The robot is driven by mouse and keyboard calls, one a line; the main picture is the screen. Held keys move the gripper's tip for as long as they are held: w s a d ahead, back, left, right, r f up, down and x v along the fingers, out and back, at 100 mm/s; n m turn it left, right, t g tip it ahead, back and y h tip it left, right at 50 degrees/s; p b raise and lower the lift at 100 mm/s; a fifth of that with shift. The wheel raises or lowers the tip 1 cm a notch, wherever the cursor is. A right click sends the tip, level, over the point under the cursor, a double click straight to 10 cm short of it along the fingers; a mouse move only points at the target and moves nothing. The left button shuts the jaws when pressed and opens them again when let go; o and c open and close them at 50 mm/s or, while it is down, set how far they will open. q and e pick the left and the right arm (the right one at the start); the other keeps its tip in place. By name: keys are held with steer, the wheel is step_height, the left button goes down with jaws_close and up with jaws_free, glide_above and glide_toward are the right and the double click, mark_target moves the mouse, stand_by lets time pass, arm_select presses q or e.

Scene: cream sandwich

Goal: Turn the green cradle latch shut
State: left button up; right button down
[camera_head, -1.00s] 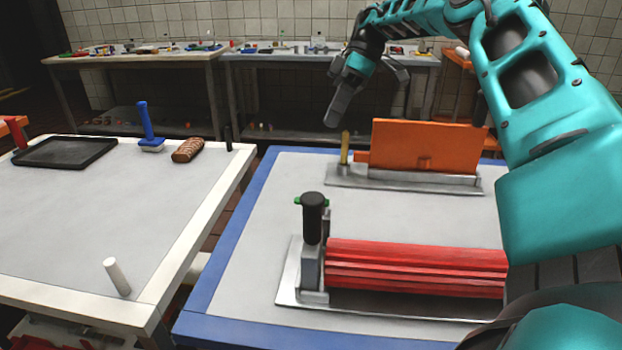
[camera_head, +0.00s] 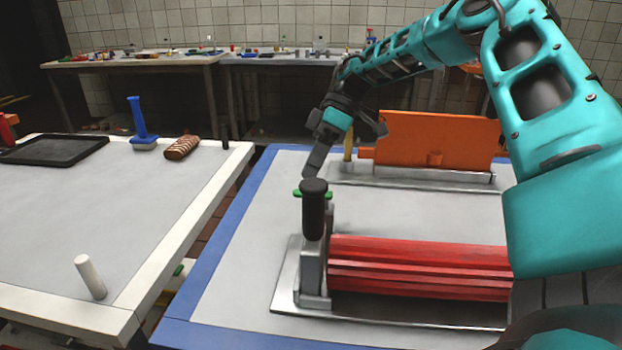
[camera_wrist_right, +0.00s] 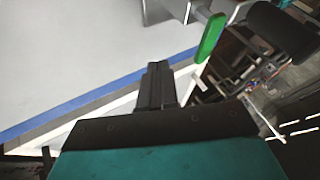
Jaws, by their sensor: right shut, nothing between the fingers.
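The green latch (camera_head: 298,194) sits behind the black knob of the near metal cradle (camera_head: 285,293). Only its two ends show past the knob (camera_head: 314,205) in the head view. In the right wrist view the green latch (camera_wrist_right: 210,38) is a flat, rounded bar to the upper right of my fingers, beside the black knob (camera_wrist_right: 280,30). My right gripper (camera_head: 309,170) is shut and empty. Its fingertips (camera_wrist_right: 157,68) point toward the latch from behind the knob; in the wrist view they are apart from it. My left gripper is out of view.
A red ridged roller (camera_head: 420,268) lies in the near cradle. An orange block (camera_head: 430,140) stands on a metal base behind. The left table holds a black tray (camera_head: 55,150), a blue-handled tool (camera_head: 141,125), a brown striped piece (camera_head: 182,147) and a white cylinder (camera_head: 90,277).

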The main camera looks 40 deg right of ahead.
steer(key=shift+s+a+r, duration=0.15)
steer(key=shift+s+a, duration=1.05)
steer(key=shift+a, duration=0.2)
